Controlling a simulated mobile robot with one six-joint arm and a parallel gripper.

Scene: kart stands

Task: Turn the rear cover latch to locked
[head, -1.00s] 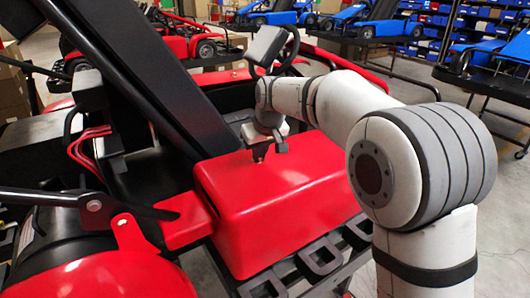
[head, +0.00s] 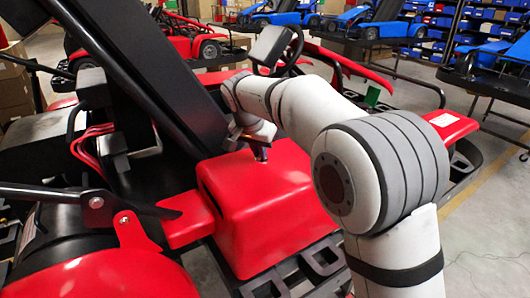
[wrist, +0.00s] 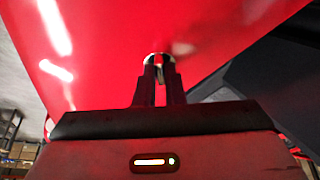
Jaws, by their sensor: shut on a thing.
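The red rear cover (head: 255,215) is a glossy box on the kart; it fills the upper part of the wrist view (wrist: 110,50). My gripper (head: 261,157) is at its top rear edge. In the wrist view my gripper (wrist: 160,75) has its two dark fingers close together, shut on the rear cover latch (wrist: 157,58). Only a round, silvery rim of the latch with a little red shows around the fingertips. The fingers hide most of it, and its lock position cannot be read. In the head view the latch is hidden.
A black slanted seat back (head: 140,80) stands close left of my wrist. Black bumper loops (head: 325,258) run along the cover's front right. Other red and blue karts stand in the background.

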